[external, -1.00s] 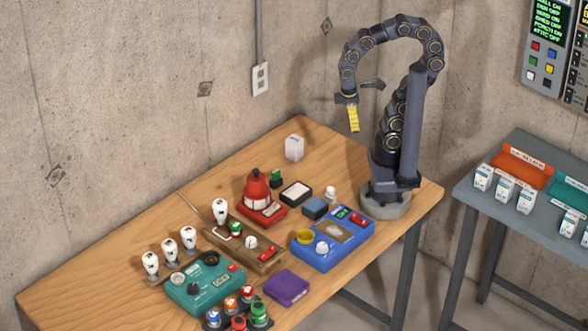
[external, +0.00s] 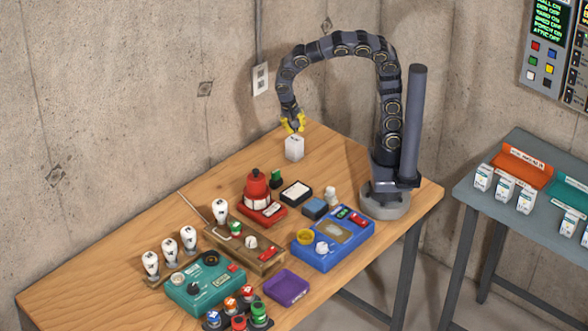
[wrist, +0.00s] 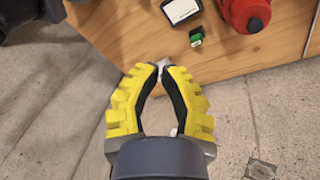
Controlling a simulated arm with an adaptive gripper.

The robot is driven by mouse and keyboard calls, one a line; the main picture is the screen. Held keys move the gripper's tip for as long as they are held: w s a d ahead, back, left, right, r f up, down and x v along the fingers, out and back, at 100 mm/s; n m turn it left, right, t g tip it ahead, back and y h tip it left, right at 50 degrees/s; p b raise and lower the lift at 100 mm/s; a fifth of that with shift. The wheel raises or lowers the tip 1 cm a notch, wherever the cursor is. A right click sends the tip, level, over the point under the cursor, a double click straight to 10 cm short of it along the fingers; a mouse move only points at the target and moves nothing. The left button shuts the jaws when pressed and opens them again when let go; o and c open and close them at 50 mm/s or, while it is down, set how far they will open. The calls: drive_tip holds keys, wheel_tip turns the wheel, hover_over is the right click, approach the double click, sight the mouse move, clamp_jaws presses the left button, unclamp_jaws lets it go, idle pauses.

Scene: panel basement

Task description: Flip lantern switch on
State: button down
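The red lantern (external: 257,187) stands upright on a red base (external: 264,211) near the middle of the wooden table. The base has a pale panel on its front; its switch is too small to make out clearly. In the wrist view the lantern (wrist: 246,12) is cut off at the top right. My gripper (external: 293,127) has yellow fingers and hangs by the table's back corner, away from the lantern. In the wrist view my gripper's fingers (wrist: 163,68) come close together at the tips, and whether they touch is unclear.
A green-topped block (external: 276,178), a black-framed box (external: 296,193) and a blue device (external: 334,240) are near the lantern. White bulbs (external: 188,238) and a teal device (external: 205,287) stand at the left.

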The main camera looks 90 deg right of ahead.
sight(281, 207)
drive_tip(key=w+a+f+m, duration=0.7)
drive_tip(key=w+f+m, duration=0.1)
drive_tip(key=f+m, duration=0.1)
drive_tip(key=shift+a+f+m+g+h, duration=0.2)
drive_tip(key=shift+f+m+g+h, duration=0.1)
drive_tip(key=shift+f+h, duration=0.15)
drive_tip(key=shift+f, duration=0.1)
drive_tip(key=x, duration=1.3)
drive_tip(key=shift+w+a+f, duration=0.2)
drive_tip(key=shift+f, duration=0.25)
